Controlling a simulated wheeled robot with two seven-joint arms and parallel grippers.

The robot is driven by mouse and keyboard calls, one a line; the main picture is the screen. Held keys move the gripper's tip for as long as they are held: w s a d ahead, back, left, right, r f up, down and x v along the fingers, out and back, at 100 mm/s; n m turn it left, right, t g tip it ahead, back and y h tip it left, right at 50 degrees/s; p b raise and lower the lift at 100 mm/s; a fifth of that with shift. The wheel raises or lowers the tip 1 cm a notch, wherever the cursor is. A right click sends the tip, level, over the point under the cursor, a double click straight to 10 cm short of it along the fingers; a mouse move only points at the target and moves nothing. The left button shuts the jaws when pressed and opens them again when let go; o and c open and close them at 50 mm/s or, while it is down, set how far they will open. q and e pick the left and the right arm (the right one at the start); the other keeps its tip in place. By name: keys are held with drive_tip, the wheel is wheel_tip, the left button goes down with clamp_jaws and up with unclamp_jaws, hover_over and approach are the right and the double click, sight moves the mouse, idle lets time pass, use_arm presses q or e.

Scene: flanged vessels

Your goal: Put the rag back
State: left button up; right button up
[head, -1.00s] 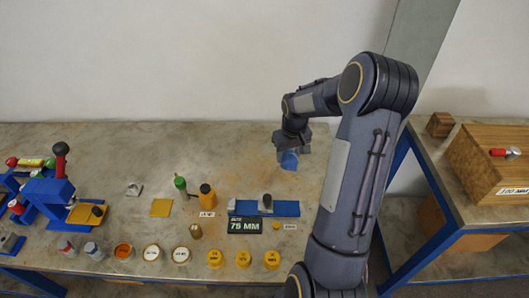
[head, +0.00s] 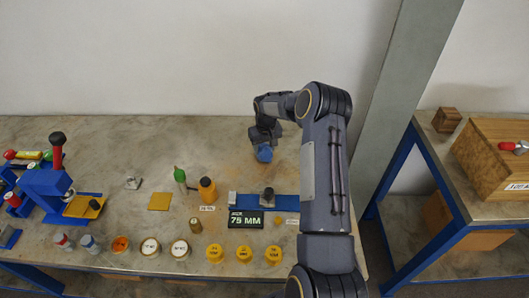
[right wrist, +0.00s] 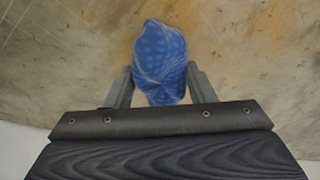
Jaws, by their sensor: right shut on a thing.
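The rag is a crumpled blue cloth (head: 264,153) at the tip of my right arm in the head view. It also fills the middle of the right wrist view (right wrist: 160,62), between the two grey fingers. My right gripper (head: 263,143) is shut on the rag above the back part of the bench. Whether the rag touches the bench top cannot be told. My left gripper is in neither view.
A blue bar (head: 240,201) with a "75 MM" display (head: 246,219) lies in front of the rag. Several yellow caps (head: 243,253) line the front. A wooden box (head: 490,160) sits on the right table.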

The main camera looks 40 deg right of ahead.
drive_tip(key=shift+f, duration=0.9)
drive_tip(key=shift+f, duration=0.1)
drive_tip(key=o, duration=0.9)
drive_tip(key=shift+o, duration=0.2)
